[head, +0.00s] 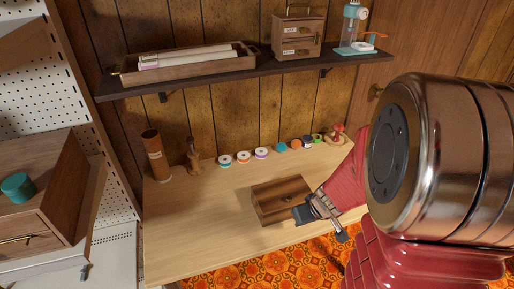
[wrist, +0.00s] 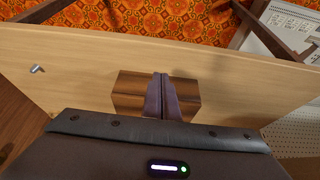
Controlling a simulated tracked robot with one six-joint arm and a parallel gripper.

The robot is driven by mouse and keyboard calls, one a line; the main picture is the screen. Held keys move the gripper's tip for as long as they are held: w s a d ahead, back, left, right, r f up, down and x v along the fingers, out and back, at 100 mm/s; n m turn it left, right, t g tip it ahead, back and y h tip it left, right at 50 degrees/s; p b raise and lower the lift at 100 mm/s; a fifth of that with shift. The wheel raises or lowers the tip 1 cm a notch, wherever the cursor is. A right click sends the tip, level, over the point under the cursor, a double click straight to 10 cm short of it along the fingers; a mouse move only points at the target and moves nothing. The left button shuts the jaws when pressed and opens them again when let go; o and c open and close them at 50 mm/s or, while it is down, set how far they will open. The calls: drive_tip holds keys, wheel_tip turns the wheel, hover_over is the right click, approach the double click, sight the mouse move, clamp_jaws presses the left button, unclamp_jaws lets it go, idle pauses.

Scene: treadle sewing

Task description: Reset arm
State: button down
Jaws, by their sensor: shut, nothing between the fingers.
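My gripper (head: 322,213) is at the right front of the light wooden table (head: 190,240) in the head view. In the wrist view my gripper (wrist: 163,92) has its two fingers together, with nothing between them. A striped brown wooden box (head: 281,199) lies on the table, left of my gripper in the head view. In the wrist view the box (wrist: 130,88) shows behind the fingers, which hide its middle. I cannot tell the gap between fingers and box.
Several thread spools (head: 243,157) line the table's back. A brown cylinder (head: 155,155) and a wooden figure-like piece (head: 194,160) stand at the back left. A dark shelf (head: 200,76) hangs above. A drawer unit (head: 45,205) stands left. The table's left front is clear.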

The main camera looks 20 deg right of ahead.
drive_tip(key=s+a+r, duration=0.5)
drive_tip(key=a+r, duration=0.3)
drive_tip(key=r, duration=0.3)
drive_tip(key=s+a+r, duration=0.5)
drive_tip(key=a+r, duration=0.3)
drive_tip(key=r, duration=0.3)
drive_tip(key=shift+t, duration=0.4)
